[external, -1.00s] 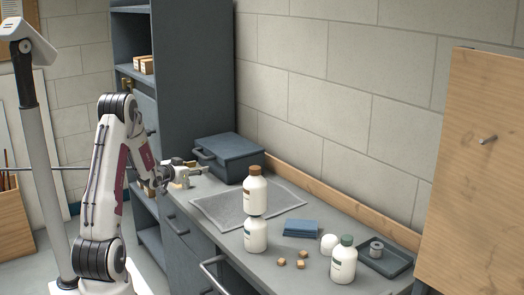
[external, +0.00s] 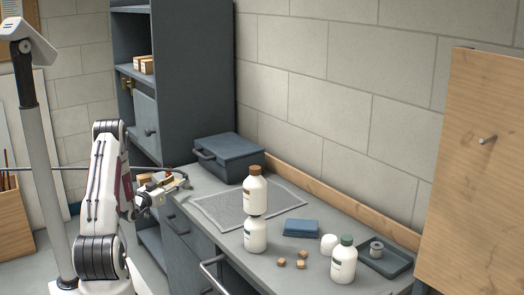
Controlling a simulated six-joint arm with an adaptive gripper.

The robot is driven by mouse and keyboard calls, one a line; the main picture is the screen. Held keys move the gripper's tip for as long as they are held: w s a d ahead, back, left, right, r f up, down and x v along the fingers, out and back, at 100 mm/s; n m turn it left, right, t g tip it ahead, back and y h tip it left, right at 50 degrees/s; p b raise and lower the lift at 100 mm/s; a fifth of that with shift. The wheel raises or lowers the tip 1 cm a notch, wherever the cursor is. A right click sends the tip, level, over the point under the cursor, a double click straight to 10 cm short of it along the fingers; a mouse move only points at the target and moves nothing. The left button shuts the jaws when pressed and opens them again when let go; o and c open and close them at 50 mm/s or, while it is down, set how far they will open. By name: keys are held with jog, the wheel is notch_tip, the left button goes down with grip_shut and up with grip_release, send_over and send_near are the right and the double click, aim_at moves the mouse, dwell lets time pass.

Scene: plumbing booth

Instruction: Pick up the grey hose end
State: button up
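A small grey curved piece, which looks like the grey hose end (external: 184,180), shows at the left end of the counter, by its front edge. Small brass or tan parts and a red spot sit just left of it. My gripper (external: 150,196) is small in the external view, low beside the counter's left end and left of the grey piece. It appears apart from the grey piece, but depth is hard to judge. Its fingers are too small and too overlapped with the parts behind to show whether they are open or shut.
A grey toolbox (external: 229,157) and a mesh mat (external: 268,204) lie on the counter. Two white bottles stand stacked, the upper brown-capped (external: 255,196). A green-capped bottle (external: 344,262), blue cloth (external: 301,228), small cubes and a tray (external: 396,262) are to the right. A tall shelf (external: 185,70) stands behind.

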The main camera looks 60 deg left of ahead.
aim_at(184, 177)
jog(key=shift+w, duration=0.1)
jog(key=shift+x, duration=1.25)
jog(key=shift+w+a+f, duration=0.15)
jog(key=shift+w+a, duration=0.2)
jog(key=shift+w, duration=0.15)
jog(key=shift+w+a+f, duration=0.15)
jog(key=shift+w+a, duration=0.2)
jog(key=shift+w, duration=0.15)
jog(key=shift+x, duration=1.4)
jog(key=shift+c, duration=0.3)
grip_shut()
